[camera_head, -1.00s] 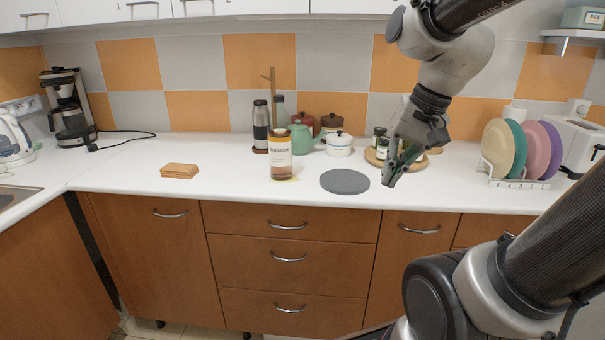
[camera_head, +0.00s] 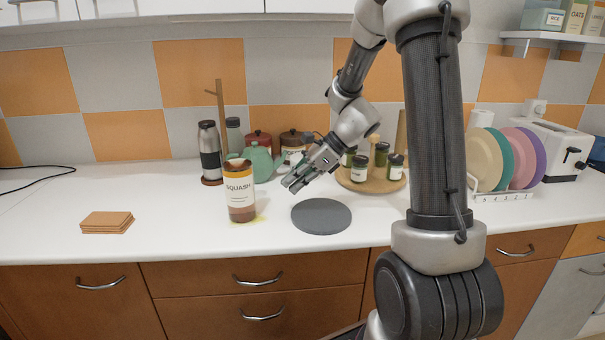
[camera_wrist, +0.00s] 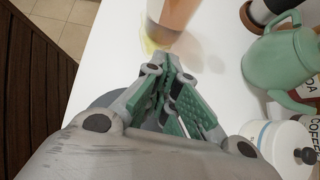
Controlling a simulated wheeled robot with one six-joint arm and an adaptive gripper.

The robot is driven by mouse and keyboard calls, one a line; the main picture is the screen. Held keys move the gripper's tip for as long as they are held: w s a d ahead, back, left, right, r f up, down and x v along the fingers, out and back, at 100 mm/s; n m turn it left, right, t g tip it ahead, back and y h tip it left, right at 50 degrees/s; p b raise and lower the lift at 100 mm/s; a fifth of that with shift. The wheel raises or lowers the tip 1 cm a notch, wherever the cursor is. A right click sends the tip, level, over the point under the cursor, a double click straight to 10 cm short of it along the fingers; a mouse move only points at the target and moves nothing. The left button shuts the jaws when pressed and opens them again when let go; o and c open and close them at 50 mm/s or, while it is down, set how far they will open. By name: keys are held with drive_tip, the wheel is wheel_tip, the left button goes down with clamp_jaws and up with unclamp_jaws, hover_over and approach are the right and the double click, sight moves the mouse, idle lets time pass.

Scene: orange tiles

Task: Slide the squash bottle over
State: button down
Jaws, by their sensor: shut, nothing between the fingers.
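The squash bottle (camera_head: 239,194) stands upright on the white counter, with a white "SQUASH" label, an orange band and brown contents. A yellowish patch (camera_head: 262,217) lies at its base. In the wrist view the bottle's lower part (camera_wrist: 176,14) shows at the top, beyond the fingertips. My gripper (camera_head: 290,185) is shut and empty, to the right of the bottle and apart from it, above the counter. Its green-padded fingers (camera_wrist: 170,75) point toward the bottle in the wrist view.
A grey round mat (camera_head: 321,216) lies right of the bottle. Behind stand a green teapot (camera_head: 258,163), a flask (camera_head: 209,153) and a white pot. A wooden tray (camera_head: 372,184) with jars is at right. Coasters (camera_head: 106,222) lie at left; the counter between them and the bottle is clear.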

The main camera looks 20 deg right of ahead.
drive_tip(key=x, duration=0.3)
drive_tip(key=shift+a+f, duration=0.3)
drive_tip(key=shift+w+a+r, duration=0.1)
drive_tip(key=shift+w+a, duration=0.15)
drive_tip(key=shift+a, duration=0.35)
drive_tip(key=shift+w+a, duration=0.2)
drive_tip(key=shift+a, duration=0.4)
drive_tip(key=shift+w+a, duration=0.25)
drive_tip(key=shift+a, duration=0.35)
drive_tip(key=shift+a, duration=0.1)
drive_tip(key=w+a, duration=0.2)
drive_tip(key=a, duration=0.3)
drive_tip(key=w+a, duration=0.2)
drive_tip(key=a, duration=0.3)
drive_tip(key=w+a, duration=0.2)
drive_tip(key=a, duration=0.3)
drive_tip(key=shift+a, duration=0.25)
